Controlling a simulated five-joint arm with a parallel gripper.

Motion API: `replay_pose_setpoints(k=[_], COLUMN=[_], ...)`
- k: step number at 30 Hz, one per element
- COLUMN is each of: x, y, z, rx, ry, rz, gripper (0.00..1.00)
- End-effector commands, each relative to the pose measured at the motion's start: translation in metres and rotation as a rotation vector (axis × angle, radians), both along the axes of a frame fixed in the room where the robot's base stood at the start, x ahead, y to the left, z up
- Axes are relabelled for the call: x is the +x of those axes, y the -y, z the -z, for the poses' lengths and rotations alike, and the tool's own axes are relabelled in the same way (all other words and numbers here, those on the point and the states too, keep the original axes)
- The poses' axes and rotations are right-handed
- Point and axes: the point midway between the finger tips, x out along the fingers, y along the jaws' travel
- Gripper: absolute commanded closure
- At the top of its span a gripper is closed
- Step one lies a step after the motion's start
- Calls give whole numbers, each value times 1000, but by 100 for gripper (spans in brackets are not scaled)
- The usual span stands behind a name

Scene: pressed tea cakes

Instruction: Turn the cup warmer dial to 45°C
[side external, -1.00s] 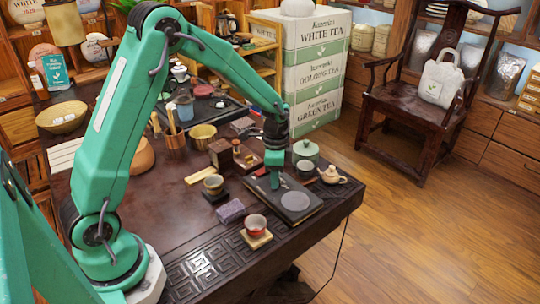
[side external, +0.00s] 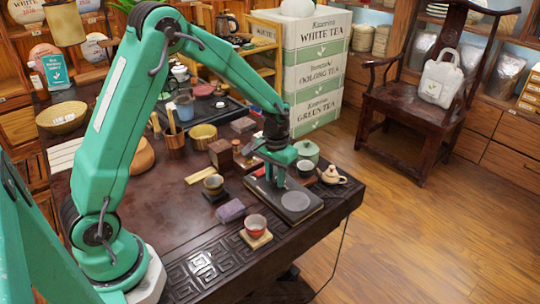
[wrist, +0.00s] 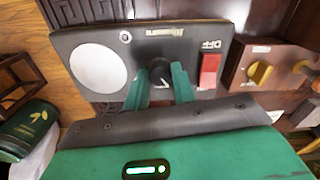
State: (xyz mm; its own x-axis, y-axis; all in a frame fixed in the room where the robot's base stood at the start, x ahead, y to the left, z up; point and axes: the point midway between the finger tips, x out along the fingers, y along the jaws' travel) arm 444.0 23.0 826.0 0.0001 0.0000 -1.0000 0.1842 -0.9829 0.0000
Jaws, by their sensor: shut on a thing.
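The cup warmer (side external: 266,195) is a flat dark slab near the table's right edge, with a pale round plate (side external: 295,201) on it. In the wrist view the plate (wrist: 100,68) is at left, and a red switch (wrist: 210,70) is at right on the warmer (wrist: 180,39). Between them is a small black dial (wrist: 160,70). My gripper (wrist: 161,84) has its green fingers on both sides of the dial and is shut on it. In the side view my gripper (side external: 279,178) stands over the warmer. The dial's markings are too small to read.
In the wrist view a brown box with a yellow knob (wrist: 261,73) lies just right of the warmer. Open floor lies beyond the table.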

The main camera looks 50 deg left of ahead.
Motion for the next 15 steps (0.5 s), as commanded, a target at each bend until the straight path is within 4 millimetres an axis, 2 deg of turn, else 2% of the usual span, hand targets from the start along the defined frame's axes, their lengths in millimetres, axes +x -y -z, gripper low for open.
replay_pose_setpoints(k=[9,15], x=[0,0], y=[0,0], z=[-1,-1], rx=[0,0], ry=[-1,-1], rz=[-265,-368], gripper=[97,97])
